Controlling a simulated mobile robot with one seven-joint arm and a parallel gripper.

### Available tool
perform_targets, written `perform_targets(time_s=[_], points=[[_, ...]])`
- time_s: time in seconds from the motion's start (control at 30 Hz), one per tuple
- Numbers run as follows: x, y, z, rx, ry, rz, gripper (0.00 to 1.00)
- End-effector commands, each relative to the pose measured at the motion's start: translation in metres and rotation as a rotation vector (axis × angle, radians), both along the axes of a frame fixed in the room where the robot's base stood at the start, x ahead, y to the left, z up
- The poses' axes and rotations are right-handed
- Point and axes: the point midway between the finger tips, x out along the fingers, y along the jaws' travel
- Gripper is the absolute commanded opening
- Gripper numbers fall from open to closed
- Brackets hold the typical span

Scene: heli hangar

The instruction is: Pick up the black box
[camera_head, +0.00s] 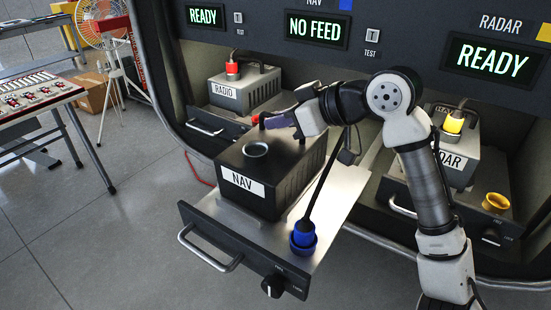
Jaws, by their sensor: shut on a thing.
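The black box (285,190), labelled NAV, sits upright on a pulled-out metal tray (325,245). It has a round socket in its top and a handle along the back of its top. My gripper (278,121) is over the back of the box, reaching in from the right. It is shut at the handle; the fingertips are small and partly hidden, and the box appears to rest on the tray.
A blue plug (303,236) on a black cable stands on the tray, right of the box. A grey RADIO box (245,88) and a RADAR box (462,160) sit in neighbouring bays. A console table (40,95) and a fan (103,25) stand left. Floor at lower left is clear.

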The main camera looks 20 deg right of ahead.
Motion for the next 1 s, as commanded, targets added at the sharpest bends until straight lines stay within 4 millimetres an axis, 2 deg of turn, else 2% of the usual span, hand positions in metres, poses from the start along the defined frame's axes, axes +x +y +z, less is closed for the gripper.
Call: perform_targets(time_s=[0.57,1.0], points=[[0.000,-0.001,0.008,0.001,-0.005,-0.002,0.00],[0.000,0.000,0.061,0.001,-0.007,0.000,0.00]])
